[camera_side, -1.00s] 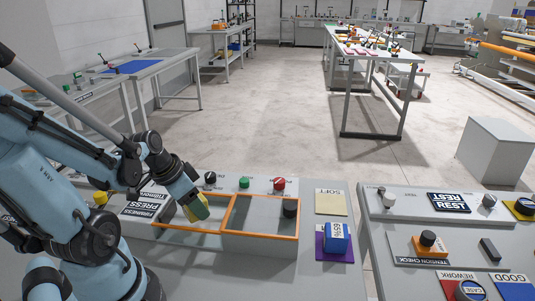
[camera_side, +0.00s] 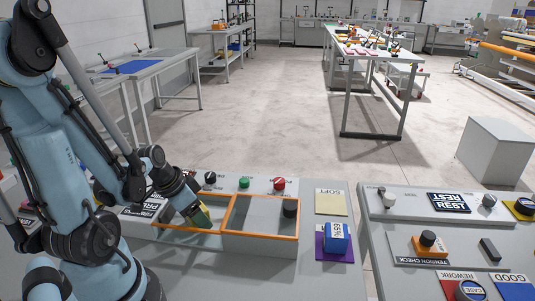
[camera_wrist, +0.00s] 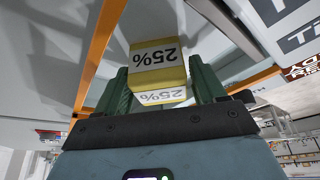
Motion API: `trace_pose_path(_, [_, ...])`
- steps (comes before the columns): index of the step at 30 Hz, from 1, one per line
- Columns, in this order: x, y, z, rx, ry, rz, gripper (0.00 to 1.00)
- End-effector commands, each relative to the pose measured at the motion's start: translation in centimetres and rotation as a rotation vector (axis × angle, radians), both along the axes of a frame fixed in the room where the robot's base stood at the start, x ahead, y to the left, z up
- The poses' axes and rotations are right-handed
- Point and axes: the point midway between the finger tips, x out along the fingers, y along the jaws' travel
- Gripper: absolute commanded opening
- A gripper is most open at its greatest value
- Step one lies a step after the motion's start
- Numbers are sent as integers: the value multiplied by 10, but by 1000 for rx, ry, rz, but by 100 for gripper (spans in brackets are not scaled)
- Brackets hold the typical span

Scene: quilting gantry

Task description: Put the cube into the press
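A yellow cube with white "25%" labels (camera_wrist: 158,56) sits between the two green fingers of my gripper (camera_wrist: 165,88) in the wrist view. The fingers lie along both its sides, and my gripper is shut on it. In the side view my gripper (camera_side: 201,216) points down into the left bay of the orange-framed press (camera_side: 262,236). The cube shows there only as a small yellowish patch at the fingertips. I cannot tell whether it touches the bay floor. A blue cube labelled "65%" (camera_side: 336,237) sits on a purple pad (camera_side: 335,256) at the right.
The press's right bay holds a dark round knob (camera_side: 290,208). Black, green (camera_side: 244,183) and red (camera_side: 279,184) controls line the panel behind the bays. A pale yellow "SOFT" pad (camera_side: 331,203) lies right of the press. Another panel (camera_side: 375,233) stands further right.

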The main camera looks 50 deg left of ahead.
Motion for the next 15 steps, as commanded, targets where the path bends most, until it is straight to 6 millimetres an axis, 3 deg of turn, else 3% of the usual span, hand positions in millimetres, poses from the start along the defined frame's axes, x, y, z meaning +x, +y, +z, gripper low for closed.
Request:
trace_pose_path(2, [0,0,0,0,0,0,82])
trace_pose_path(15, [0,0,3,0,0,0,82])
